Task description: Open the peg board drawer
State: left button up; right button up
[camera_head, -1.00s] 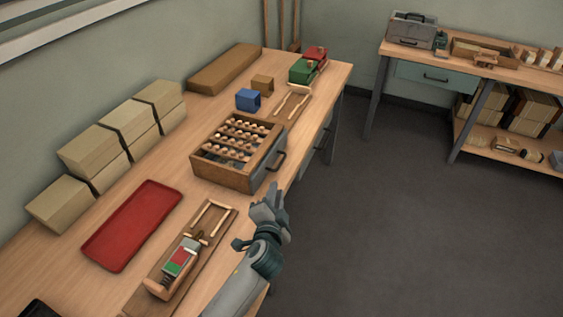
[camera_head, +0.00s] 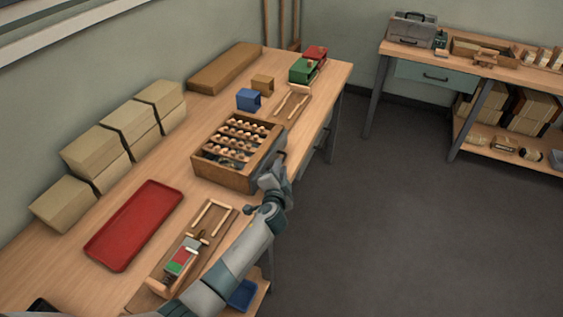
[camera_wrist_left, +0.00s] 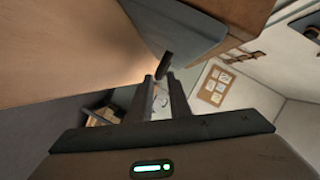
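The peg board drawer is a wooden box (camera_head: 222,172) on the workbench, with rows of pale pegs showing on top. Its grey front panel (camera_head: 266,150) faces the bench's right edge and looks closed. In the left wrist view the front panel (camera_wrist_left: 180,28) and its dark bar handle (camera_wrist_left: 165,66) show close ahead. My left gripper (camera_head: 279,166) is at the front panel, partly covering it and the handle. In the wrist view its two fingers (camera_wrist_left: 160,84) are apart, with the handle just at or beyond their tips; contact cannot be told. My right gripper is not in view.
A board with a wooden frame and a red-green item (camera_head: 182,258) lies nearer on the bench, under my left arm. A red tray (camera_head: 135,224) and stacked blocks (camera_head: 95,150) are to the left. Open floor (camera_head: 400,230) lies right of the bench.

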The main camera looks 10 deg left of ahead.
pick_arm(q)
jog(key=shift+x, duration=2.05)
grip_shut()
